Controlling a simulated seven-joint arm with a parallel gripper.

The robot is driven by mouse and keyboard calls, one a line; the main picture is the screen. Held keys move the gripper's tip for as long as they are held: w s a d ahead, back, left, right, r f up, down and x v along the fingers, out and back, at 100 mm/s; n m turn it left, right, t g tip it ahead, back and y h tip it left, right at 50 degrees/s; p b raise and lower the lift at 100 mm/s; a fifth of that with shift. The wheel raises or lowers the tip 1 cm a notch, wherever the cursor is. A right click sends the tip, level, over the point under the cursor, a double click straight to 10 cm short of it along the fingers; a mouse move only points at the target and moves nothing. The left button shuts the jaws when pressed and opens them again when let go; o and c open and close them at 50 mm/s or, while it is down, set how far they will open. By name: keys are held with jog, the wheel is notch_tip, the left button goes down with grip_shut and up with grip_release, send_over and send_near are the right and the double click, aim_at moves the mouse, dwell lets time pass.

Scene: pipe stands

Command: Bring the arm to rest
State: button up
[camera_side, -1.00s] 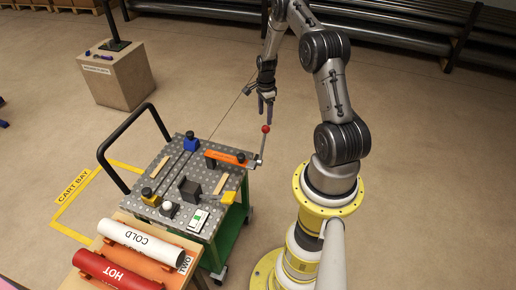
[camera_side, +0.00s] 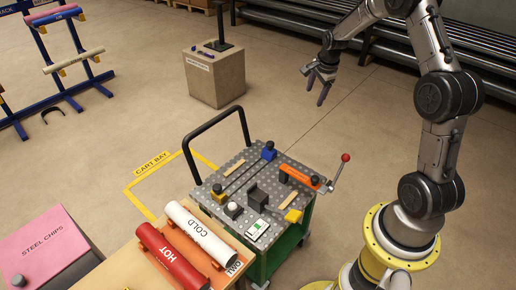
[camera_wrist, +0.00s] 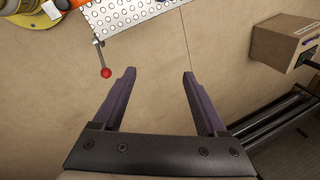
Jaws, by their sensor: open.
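My gripper (camera_side: 323,85) is open and empty, held in the air above the floor behind the cart in the side view. In the wrist view its two purple fingers (camera_wrist: 158,75) are spread apart with only bare floor between and below them. The arm is raised and bent over its yellow base at the right of the side view. The perforated cart top (camera_side: 240,180) lies below and to the left of my gripper, well apart from it. Nothing touches the fingers.
A lever with a red knob (camera_side: 345,157) sticks up at the cart's right edge. A red HOT pipe (camera_side: 172,258) and a white COLD pipe (camera_side: 200,233) lie on a front table. A box pedestal (camera_side: 215,77) stands behind. Pipe racks (camera_side: 420,40) line the back. Floor around the gripper is clear.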

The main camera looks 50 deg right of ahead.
jog(key=a+r+n+t, duration=0.2)
jog(key=a+r+n, duration=0.3)
jog(key=a+r, duration=0.85)
jog(key=s+a+r+n+t, duration=0.2)
jog(key=s+a+r+n, duration=0.3)
jog(key=s+a+r, duration=0.35)
jog(key=s+a+f+n+y, duration=0.1)
jog(key=s+a+f+n, duration=0.1)
jog(key=s+n, duration=0.4)
jog(key=s+a+f+n+g+y, duration=0.1)
jog(key=s+a+f+n, duration=0.2)
jog(key=s, duration=0.8)
jog(key=a+n, duration=0.2)
jog(key=n, duration=0.2)
jog(key=shift+a+f, duration=0.25)
jog(key=shift+f, duration=0.1)
